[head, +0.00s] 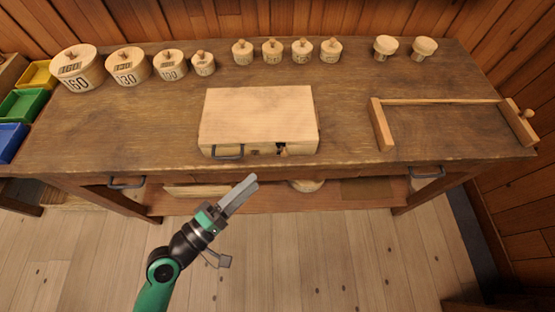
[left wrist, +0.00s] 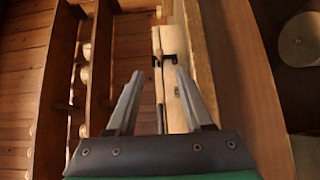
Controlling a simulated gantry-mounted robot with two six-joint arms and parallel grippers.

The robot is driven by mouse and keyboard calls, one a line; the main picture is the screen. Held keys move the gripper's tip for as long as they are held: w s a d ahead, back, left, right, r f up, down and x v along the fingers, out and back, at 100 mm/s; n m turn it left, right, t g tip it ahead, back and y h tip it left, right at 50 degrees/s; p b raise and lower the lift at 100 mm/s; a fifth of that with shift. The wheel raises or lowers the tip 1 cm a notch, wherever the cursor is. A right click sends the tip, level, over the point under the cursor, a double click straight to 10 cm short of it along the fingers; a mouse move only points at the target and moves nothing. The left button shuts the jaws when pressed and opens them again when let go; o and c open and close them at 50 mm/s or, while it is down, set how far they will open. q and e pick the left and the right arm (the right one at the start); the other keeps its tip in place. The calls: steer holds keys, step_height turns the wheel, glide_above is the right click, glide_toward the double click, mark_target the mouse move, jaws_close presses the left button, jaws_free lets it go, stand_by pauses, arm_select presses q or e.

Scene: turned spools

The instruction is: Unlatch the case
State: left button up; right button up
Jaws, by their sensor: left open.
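A closed, flat, pale wooden case (head: 257,112) lies on the workbench, near its front edge. My left gripper (head: 252,181) is open and empty, in front of the bench edge and apart from the case. In the left wrist view the case's pale front (left wrist: 183,100) shows beyond and between the open fingers (left wrist: 158,74), with a dark fitting (left wrist: 172,61) on it. My right gripper is out of view.
Several lidded wooden canisters (head: 127,68) line the back of the workbench (head: 350,165). A wooden frame (head: 440,102) lies at right. Coloured bins (head: 22,105) sit at left. Drawer handles (head: 127,183) jut from the bench front.

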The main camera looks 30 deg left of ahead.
mark_target(282, 156)
arm_select(q)
steer(key=x, duration=1)
jaws_close()
